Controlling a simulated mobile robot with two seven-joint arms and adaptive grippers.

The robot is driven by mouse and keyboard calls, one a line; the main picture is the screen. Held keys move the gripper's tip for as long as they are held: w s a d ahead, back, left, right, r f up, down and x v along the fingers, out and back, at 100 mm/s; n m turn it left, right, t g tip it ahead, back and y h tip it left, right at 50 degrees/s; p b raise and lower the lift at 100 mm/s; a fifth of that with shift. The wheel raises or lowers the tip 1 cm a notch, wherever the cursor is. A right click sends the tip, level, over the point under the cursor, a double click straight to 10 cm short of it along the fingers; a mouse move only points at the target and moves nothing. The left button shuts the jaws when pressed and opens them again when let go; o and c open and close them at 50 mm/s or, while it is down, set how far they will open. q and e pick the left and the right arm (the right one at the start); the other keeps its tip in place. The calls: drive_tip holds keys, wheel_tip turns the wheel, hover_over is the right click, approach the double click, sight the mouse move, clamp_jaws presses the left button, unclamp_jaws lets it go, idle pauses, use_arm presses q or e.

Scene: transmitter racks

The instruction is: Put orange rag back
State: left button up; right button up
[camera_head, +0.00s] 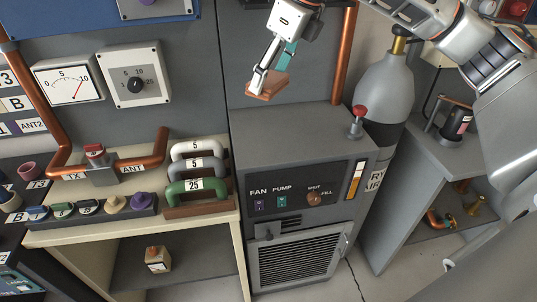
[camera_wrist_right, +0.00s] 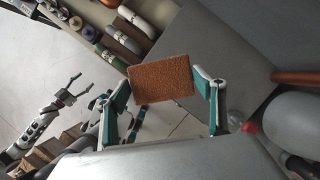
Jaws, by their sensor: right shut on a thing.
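The orange rag (camera_head: 268,87) is a flat brownish-orange piece held up in front of the grey cabinet's back panel, above the cabinet's top. My right gripper (camera_head: 273,82) is shut on it. In the right wrist view the rag (camera_wrist_right: 160,78) is pinched at its two side edges between the teal-padded fingers. My left gripper (camera_wrist_right: 82,84) shows at the left of the right wrist view, with its fingers apart and empty, away from the rag. It is not in the head view.
The grey cabinet (camera_head: 300,140) has a red-knobbed valve (camera_head: 358,118) on its right top edge. A grey gas cylinder (camera_head: 385,85) stands to the right. A vertical copper pipe (camera_head: 344,60) runs behind. Handles (camera_head: 198,170) stand on the left counter.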

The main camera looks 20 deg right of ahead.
drive_tip(key=shift+w+r+m, duration=0.1)
drive_tip(key=shift+m, duration=0.2)
drive_tip(key=shift+f, duration=0.4)
wheel_tip(320, 180, down, 19)
drive_tip(key=shift+d, duration=0.1)
drive_tip(key=shift+f, duration=0.1)
drive_tip(key=o, duration=1)
